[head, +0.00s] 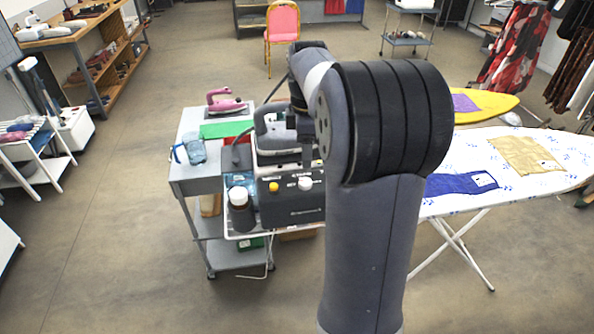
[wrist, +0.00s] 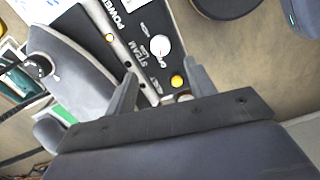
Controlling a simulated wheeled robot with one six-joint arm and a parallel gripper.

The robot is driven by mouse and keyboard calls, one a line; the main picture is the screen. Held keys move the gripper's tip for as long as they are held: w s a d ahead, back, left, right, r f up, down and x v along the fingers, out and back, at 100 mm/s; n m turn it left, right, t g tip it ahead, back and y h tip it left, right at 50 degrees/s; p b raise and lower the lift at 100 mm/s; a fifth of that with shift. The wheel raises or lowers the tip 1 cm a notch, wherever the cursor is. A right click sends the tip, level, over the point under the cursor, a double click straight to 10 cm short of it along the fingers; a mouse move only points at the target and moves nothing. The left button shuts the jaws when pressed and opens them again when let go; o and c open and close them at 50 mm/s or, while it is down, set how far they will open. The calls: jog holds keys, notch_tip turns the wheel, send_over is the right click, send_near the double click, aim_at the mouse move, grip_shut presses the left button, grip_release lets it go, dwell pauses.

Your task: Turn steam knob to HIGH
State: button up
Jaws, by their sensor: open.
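The steam knob (wrist: 160,46) is a round white dial with a small red mark, on the dark control panel (wrist: 143,55) beside the word STEAM. Its setting words are too small to read surely. My gripper (wrist: 160,72) is open and empty. Its two fingers reach over the panel, and the knob appears just beyond the fingertips, between their lines and not held. In the head view my arm hides most of the gripper.
A grey iron (wrist: 72,75) sits close beside the panel. A dark bottle (head: 240,210) stands left of the unit. A patterned ironing board (head: 460,212) is at right; open floor lies left.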

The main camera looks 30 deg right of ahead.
aim_at(305, 181)
notch_tip(305, 181, down, 9)
jog(key=shift+f+p, duration=0.1)
jog(key=shift+p, duration=0.25)
jog(key=shift+c, duration=0.2)
jog(key=c, duration=0.9)
